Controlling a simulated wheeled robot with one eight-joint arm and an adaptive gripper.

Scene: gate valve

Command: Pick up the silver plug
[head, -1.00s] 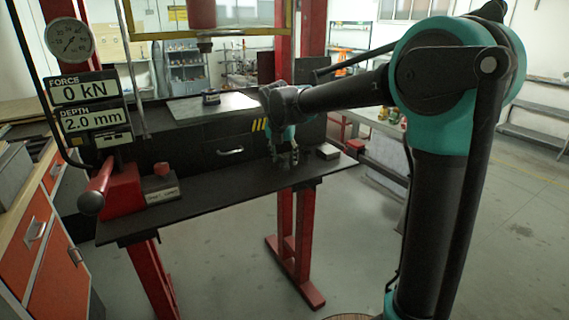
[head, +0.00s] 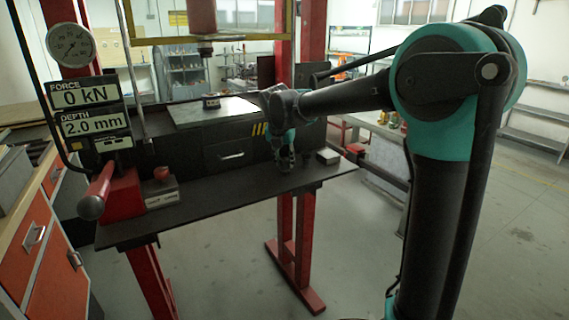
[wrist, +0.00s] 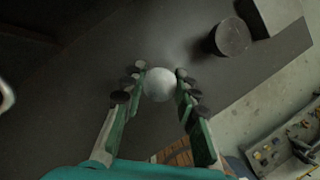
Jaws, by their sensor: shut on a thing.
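The silver plug (wrist: 159,84) shows in the wrist view as a pale round shape between the fingertips. My gripper (wrist: 160,77) is shut on it, with a finger at its left and one at its right. In the head view my gripper (head: 286,164) is over the right part of the dark bench shelf (head: 220,195), pointing down. The plug is too small and dark to make out there. I cannot tell whether the plug is touching the shelf.
A small light-topped block (head: 328,156) sits at the shelf's right end. A dark round piece (wrist: 232,37) shows beyond the fingers in the wrist view. At the left stand a red-knobbed block (head: 161,188) and a red lever (head: 97,190). A grey plate (head: 213,110) lies higher, behind.

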